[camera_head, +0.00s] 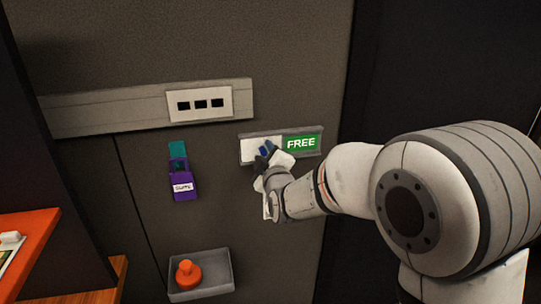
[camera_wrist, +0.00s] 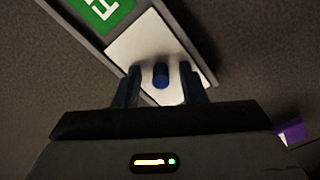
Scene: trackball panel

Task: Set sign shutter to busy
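The sign (camera_head: 302,143) is a grey-framed strip on the dark wall panel, with green "FREE" showing on its right half. A white shutter (camera_head: 250,149) covers the left half; it also shows in the wrist view (camera_wrist: 140,48). A blue knob (camera_wrist: 161,75) stands out from the shutter. My gripper (camera_head: 266,153) is at the shutter, with its fingers (camera_wrist: 160,88) spread on either side of the knob. Gaps show between the knob and both fingers. In the head view my gripper hides part of the shutter and knob.
A socket strip (camera_head: 70,116) runs left of the sign. A purple padlock-like tag (camera_head: 183,186) hangs below it. A grey tray (camera_head: 215,281) holding an orange knobbed piece (camera_head: 188,275) is lower down. An orange shelf (camera_head: 32,232) stands at far left. The wall around the sign is clear.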

